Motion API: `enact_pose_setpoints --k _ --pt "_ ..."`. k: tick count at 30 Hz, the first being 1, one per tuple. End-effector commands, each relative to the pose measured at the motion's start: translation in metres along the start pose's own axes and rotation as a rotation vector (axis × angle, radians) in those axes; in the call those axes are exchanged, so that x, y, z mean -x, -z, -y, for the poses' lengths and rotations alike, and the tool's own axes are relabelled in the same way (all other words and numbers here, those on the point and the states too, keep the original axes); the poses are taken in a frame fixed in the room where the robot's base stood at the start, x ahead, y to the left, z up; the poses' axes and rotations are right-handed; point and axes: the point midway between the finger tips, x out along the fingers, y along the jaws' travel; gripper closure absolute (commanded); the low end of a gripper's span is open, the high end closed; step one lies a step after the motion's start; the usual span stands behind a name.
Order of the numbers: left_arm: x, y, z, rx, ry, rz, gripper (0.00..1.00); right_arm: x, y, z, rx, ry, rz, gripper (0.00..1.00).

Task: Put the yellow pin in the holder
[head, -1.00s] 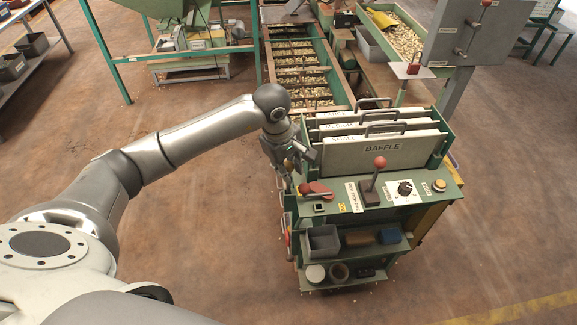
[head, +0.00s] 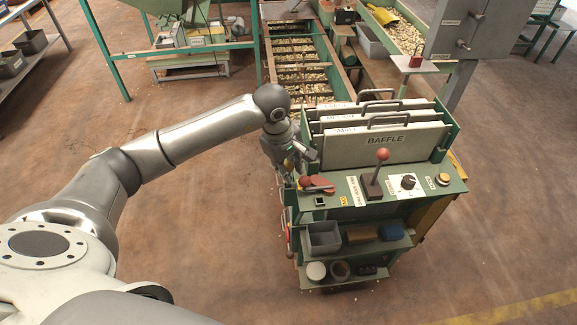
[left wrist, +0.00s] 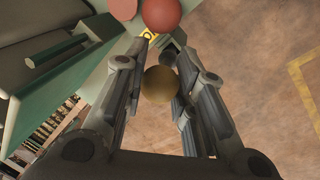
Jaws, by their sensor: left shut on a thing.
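The yellow pin shows in the left wrist view as a dull yellow round knob (left wrist: 160,84) between my left fingers; its shaft is hidden below the knob. My left gripper (head: 304,153) is shut on it, above the left edge of the green cart top. In the head view the pin cannot be made out behind the gripper. A small dark square socket (head: 319,201), which looks like the holder, sits at the cart's front left corner beside a yellow label (head: 344,200). In the left wrist view a dark square fitting (left wrist: 170,57) lies just beyond the knob, apart from it as far as I can tell.
A red knob (head: 305,182) with a red lever stands close to the socket; a red-ball joystick (head: 383,155) stands further right. Upright baffle plates (head: 385,142) with handles rise behind. A grey bin (head: 324,238) sits on the shelf below. The floor left of the cart is clear.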

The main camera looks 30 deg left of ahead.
Motion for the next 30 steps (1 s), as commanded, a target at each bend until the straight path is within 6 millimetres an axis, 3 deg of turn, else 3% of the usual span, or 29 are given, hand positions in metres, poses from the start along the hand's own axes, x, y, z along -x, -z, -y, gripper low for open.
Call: enact_pose_setpoints --k 18,29,30 --pt "-0.020 0.000 0.004 0.000 0.000 0.000 0.99 -0.019 -0.002 0.001 0.000 0.000 0.000 0.60" --pt "-0.021 0.000 0.004 0.000 0.000 0.000 0.99 -0.020 -0.002 0.001 0.000 0.000 0.000 0.60" --pt "-0.021 0.000 0.004 0.000 0.000 0.000 0.70 -0.020 -0.002 0.001 0.000 0.000 0.000 0.60"
